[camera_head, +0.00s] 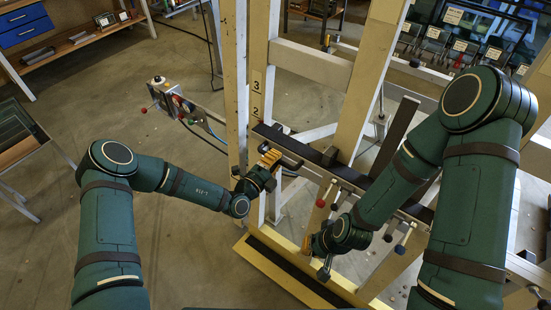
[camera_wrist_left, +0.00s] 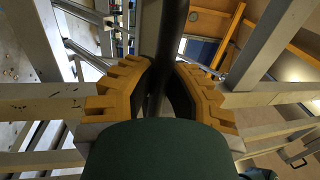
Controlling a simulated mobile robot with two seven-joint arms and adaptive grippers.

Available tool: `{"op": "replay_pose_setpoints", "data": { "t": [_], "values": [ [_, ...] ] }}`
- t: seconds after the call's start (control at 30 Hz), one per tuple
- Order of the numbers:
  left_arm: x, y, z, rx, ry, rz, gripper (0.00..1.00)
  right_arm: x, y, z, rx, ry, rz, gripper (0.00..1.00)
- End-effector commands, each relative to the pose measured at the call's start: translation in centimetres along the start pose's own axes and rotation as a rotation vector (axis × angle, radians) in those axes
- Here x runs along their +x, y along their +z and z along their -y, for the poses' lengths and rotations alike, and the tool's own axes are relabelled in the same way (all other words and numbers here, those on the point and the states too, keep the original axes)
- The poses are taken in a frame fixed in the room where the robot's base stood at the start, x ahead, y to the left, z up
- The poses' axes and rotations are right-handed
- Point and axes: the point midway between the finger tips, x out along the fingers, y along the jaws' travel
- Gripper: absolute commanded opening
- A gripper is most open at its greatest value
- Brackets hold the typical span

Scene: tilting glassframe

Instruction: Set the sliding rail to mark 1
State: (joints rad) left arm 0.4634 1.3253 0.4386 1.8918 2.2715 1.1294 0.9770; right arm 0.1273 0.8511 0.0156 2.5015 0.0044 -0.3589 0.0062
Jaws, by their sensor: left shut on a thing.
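The sliding rail (camera_head: 296,149) is a long dark crosspiece on the tilting frame, running from the left post down toward the right. The pale left post (camera_head: 258,60) carries mark 3 (camera_head: 257,86) and, below it, mark 2 (camera_head: 255,112), just above the rail's left end. Mark 1 does not show. My left gripper (camera_head: 270,158) is at the rail's left end. In the left wrist view its yellow fingers are shut on a dark round bar (camera_wrist_left: 171,40), apparently part of the rail. My right gripper (camera_head: 310,246) is low in front of the frame; its fingers are too small to judge.
Red- and blue-tipped clamp levers (camera_head: 388,237) stick out along the frame near my right gripper. A control unit (camera_head: 168,97) with cables stands left of the post.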

Motion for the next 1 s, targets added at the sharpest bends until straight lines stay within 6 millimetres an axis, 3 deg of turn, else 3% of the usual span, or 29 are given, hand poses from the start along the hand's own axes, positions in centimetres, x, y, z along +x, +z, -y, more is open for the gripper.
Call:
{"op": "replay_pose_setpoints", "data": {
  "t": [0.13,0.3,0.43,0.83,0.9,0.93,1.0],
  "values": [
    [-0.4,0.1,-1.8,-0.002,0.004,0.002,0.0,0.7,0.2,-0.3,-0.001,0.0,0.004,0.0],
    [-1.3,0.0,-6.4,-0.004,0.01,0.002,0.0,2.5,0.8,-0.9,-0.005,-0.002,0.016,0.0],
    [-1.8,0.0,-8.7,-0.003,0.008,0.001,0.0,3.4,1.0,-1.3,-0.007,-0.002,0.017,0.0],
    [-1.9,0.0,-9.1,0.0,0.001,0.001,0.0,3.5,1.0,-1.3,-0.008,-0.002,0.017,0.0],
    [-1.8,0.0,-9.1,0.0,0.0,0.001,0.31,3.5,1.0,-1.3,-0.008,-0.002,0.017,0.0],
    [-1.8,0.0,-9.0,0.0,0.0,0.0,0.41,3.5,1.0,-1.3,-0.008,-0.002,0.017,0.0],
    [-1.8,0.0,-9.0,0.0,0.0,0.0,0.46,3.5,1.0,-1.3,-0.008,-0.002,0.017,0.0]
  ]
}}
